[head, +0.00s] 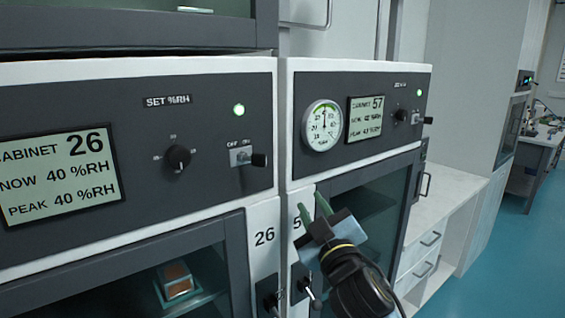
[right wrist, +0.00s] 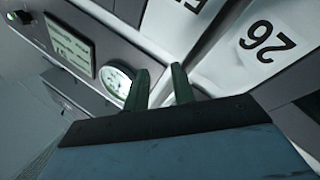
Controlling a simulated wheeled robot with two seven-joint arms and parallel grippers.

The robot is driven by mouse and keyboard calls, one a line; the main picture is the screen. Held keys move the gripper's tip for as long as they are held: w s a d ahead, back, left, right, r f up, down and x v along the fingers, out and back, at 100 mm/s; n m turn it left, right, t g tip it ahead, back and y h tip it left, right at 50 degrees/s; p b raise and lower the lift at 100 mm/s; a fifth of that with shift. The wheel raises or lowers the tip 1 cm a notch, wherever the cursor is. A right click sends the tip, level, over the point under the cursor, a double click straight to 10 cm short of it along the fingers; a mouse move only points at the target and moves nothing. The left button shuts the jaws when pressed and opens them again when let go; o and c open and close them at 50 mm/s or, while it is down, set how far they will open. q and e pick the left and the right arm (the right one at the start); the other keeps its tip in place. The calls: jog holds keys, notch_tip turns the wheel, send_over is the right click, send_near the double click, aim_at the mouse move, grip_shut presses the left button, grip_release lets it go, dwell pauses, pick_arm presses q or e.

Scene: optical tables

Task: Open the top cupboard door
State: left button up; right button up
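The lower left cupboard door (head: 236,270), dark-framed with a glass pane, is under the cabinet 26 panel and looks shut. A latch handle (head: 271,297) sits at its right edge, below the label 26. The cabinet 57 door (head: 370,205) is to its right, with a similar latch (head: 309,291). Part of an upper cupboard (head: 130,25) shows at the top left; its handle is not visible. My right gripper (head: 315,203) is in front of the label strip near cabinet 57, its green fingers apart and empty. The fingers also show in the right wrist view (right wrist: 161,88). My left gripper is out of view.
The cabinet 26 panel (head: 120,150) has a knob (head: 178,157) and a switch (head: 248,157) that stick out. The cabinet 57 panel (head: 375,108) has a round gauge (head: 322,125). A white counter with drawers (head: 440,220) stands to the right, with open blue floor beyond.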

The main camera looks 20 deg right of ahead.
jog(key=s+a+r+m+g+y, duration=0.2)
jog(key=a+r+m+g+y, duration=0.4)
jog(key=r+m, duration=0.6)
jog(key=s+a+r+m+g+y, duration=0.3)
jog(key=r+m+y, duration=0.6)
jog(key=r+m, duration=0.25)
jog(key=s+a+r+m+g+y, duration=0.2)
jog(key=a+r+m+g+y, duration=0.4)
jog(key=r+m, duration=0.55)
jog(key=s+d+r+m+t+h, duration=0.2)
jog(key=s+d+r+t+h, duration=0.1)
jog(key=d+r+t+h, duration=1)
jog(key=w+a+g+p, duration=0.1)
jog(key=w, duration=0.2)
jog(key=w+a+g+y+p, duration=0.1)
jog(key=w+p, duration=0.1)
jog(key=w, duration=0.2)
jog(key=w+a+g+p, duration=0.1)
jog(key=w+a, duration=0.1)
jog(key=w, duration=0.2)
jog(key=shift+r+y+p, duration=0.3)
jog(key=shift+r, duration=0.05)
grip_shut()
